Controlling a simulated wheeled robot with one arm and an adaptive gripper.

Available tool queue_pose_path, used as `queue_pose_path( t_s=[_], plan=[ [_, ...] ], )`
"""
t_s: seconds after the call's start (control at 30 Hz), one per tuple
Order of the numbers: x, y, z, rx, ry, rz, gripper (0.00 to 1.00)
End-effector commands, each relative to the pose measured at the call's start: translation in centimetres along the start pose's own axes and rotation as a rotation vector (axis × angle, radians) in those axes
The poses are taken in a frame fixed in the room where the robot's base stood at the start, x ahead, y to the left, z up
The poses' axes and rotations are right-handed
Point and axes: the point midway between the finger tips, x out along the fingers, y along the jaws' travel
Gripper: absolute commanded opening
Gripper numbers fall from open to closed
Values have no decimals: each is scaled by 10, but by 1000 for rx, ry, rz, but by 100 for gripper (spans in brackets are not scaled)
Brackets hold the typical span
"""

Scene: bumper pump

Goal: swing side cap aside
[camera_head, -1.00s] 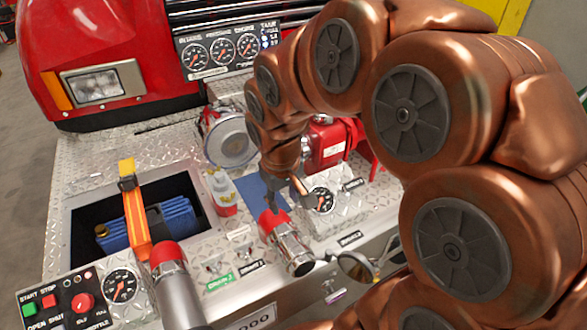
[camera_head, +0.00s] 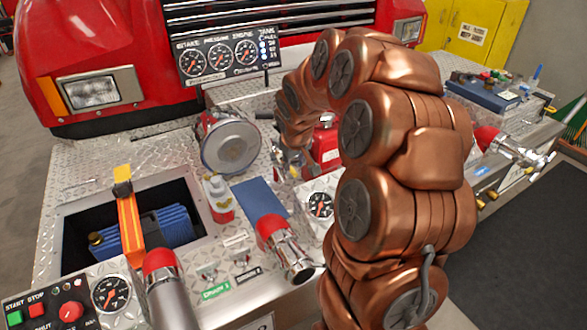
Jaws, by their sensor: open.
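A large round silver cap (camera_head: 230,148) closes the front of a red inlet on the deck, left of my gripper; I cannot tell whether it is the side cap. My gripper (camera_head: 290,165) is open, small and partly blurred in the picture, just right of this cap and above the deck by the blue mat. I see nothing between its fingers. A red-collared silver outlet (camera_head: 287,250) points toward me below it. Another red-and-silver outlet (camera_head: 512,148) with a valve handle stands at the far right. My arm covers the area between the two outlets.
An open well (camera_head: 75,245) with a blue strapped load is at left. A gauge panel (camera_head: 228,57) stands behind. A red pump part (camera_head: 327,148) is right of my gripper.

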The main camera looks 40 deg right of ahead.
Motion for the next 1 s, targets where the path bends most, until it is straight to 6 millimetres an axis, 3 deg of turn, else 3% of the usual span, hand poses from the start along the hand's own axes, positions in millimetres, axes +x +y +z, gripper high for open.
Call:
queue_pose_path(
  t_s=[0.5,0.9,1.0],
  plan=[
    [54,0,1,0,-5,0,41],
    [62,-1,0,0,0,-1,41],
    [62,-1,0,0,0,-1,32]
  ],
)
